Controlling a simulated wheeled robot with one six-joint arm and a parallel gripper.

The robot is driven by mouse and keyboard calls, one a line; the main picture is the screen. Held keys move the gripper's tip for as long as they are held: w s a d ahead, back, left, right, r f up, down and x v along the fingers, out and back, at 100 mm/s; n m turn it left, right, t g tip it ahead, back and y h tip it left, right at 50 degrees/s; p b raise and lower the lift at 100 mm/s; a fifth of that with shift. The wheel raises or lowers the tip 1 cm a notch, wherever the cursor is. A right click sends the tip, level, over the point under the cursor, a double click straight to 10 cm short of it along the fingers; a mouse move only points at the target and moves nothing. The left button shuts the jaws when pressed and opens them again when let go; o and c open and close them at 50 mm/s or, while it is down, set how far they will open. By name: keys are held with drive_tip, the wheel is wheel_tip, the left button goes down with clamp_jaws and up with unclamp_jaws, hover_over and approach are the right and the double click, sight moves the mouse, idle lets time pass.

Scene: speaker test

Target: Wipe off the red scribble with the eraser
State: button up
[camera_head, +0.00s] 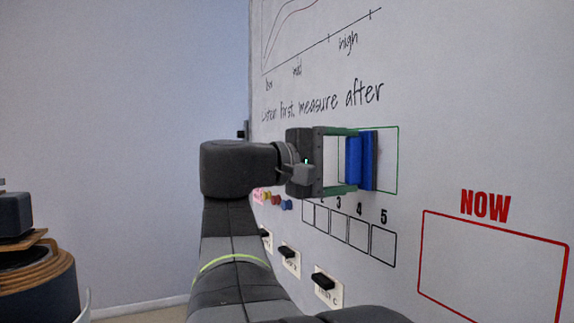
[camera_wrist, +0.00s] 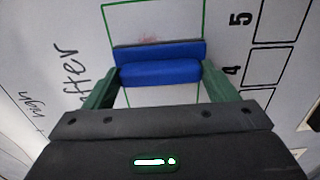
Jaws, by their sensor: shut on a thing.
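The blue eraser (camera_head: 353,162) is held between the green fingers of my gripper (camera_head: 347,162), against or very close to the whiteboard inside a green-outlined box (camera_head: 398,150). In the wrist view the eraser (camera_wrist: 160,73) spans between the fingertips of my gripper (camera_wrist: 160,82). A faint reddish smudge (camera_wrist: 150,40) shows on the board just beyond the eraser's edge, inside the green outline (camera_wrist: 153,4). The eraser and gripper hide part of the box, so I cannot tell if more red lies behind them.
The whiteboard (camera_head: 450,130) bears a red "NOW" box (camera_head: 490,265) at right and a row of numbered boxes (camera_head: 350,232) below the eraser. Small coloured magnets (camera_head: 276,200) and black pieces on labels (camera_head: 323,281) sit lower. A round wooden-topped object (camera_head: 38,262) stands at far left.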

drive_tip(key=shift+s+d+b, duration=0.2)
drive_tip(key=shift+s+d, duration=0.05)
drive_tip(key=shift+s, duration=0.35)
drive_tip(key=shift+s+d+b, duration=0.2)
drive_tip(key=shift+s+d, duration=0.1)
drive_tip(key=shift+s, duration=0.35)
drive_tip(key=shift+s+d+b, duration=0.2)
drive_tip(key=shift+s+d, duration=0.05)
drive_tip(key=shift+s, duration=0.35)
drive_tip(key=shift+w, duration=0.1)
drive_tip(key=w+a+p, duration=0.1)
drive_tip(key=w+a, duration=0.1)
drive_tip(key=w, duration=0.4)
drive_tip(key=shift+w+a, duration=0.25)
drive_tip(key=shift+w, duration=0.1)
drive_tip(key=shift+a, duration=0.15)
drive_tip(key=shift+v, duration=2.7)
drive_tip(key=shift+a, duration=0.1)
